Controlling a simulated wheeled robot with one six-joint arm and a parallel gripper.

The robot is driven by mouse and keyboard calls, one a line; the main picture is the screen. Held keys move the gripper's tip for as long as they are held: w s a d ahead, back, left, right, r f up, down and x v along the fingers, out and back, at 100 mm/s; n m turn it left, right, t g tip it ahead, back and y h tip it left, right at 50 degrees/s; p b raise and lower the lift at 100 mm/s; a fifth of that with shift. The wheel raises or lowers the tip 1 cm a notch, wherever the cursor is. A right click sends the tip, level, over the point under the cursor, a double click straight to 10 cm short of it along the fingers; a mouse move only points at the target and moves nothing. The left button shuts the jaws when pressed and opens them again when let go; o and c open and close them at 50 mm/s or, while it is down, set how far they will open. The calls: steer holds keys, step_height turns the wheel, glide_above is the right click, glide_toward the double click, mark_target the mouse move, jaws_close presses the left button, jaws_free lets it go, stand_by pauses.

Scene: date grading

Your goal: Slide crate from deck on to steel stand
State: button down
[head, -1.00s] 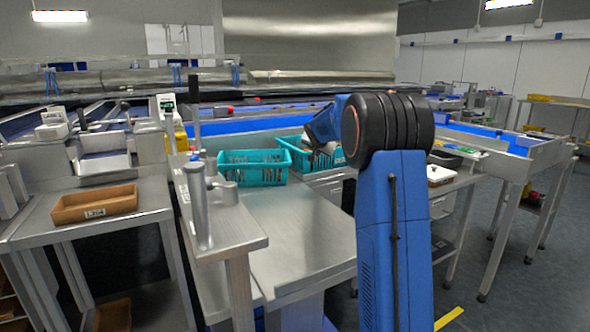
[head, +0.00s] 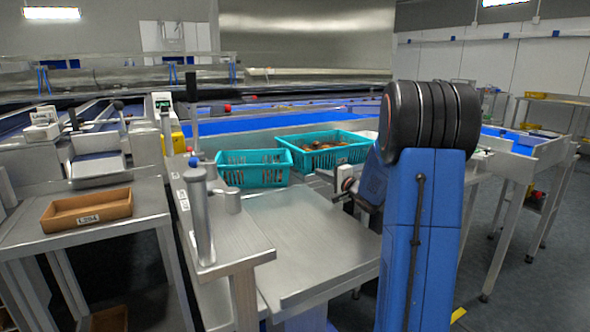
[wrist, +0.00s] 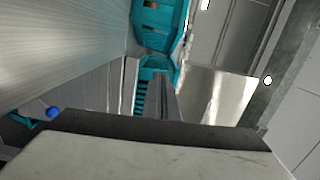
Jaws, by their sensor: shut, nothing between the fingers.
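Two teal slotted crates stand side by side beyond the bare steel top. The left crate (head: 252,178) sits at the far end of the steel top (head: 312,240); its contents are unclear. The right crate (head: 322,160) stands a little farther back and holds brown fruit. Which surface is the deck and which the stand I cannot tell. My gripper (head: 347,180) is shut and empty, in front of the right crate and apart from both, partly hidden by my arm. In the wrist view, my gripper's dark edge (wrist: 160,128) fills the bottom, with teal crate parts (wrist: 158,30) above.
A steel post (head: 201,215) stands on the narrow bench left of the steel top. A brown tray (head: 87,212) lies on the left table. A blue-lined conveyor (head: 350,118) runs behind the crates. The near part of the steel top is clear.

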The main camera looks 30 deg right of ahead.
mark_target(287, 170)
steer(key=shift+y, duration=0.3)
steer(key=w, duration=0.2)
steer(key=w+a, duration=0.1)
steer(key=w, duration=0.5)
steer(key=shift+w+a+f, duration=0.1)
steer(key=shift+w+a, duration=0.15)
steer(key=shift+a, duration=0.15)
steer(key=shift+w+a, duration=0.3)
steer(key=shift+a, duration=0.7)
steer(key=shift+w+a, duration=0.3)
steer(key=shift+a, duration=0.65)
steer(key=shift+w+a, duration=0.15)
steer(key=shift+a, duration=0.9)
steer(key=shift+w+a, duration=0.15)
steer(key=shift+a, duration=0.9)
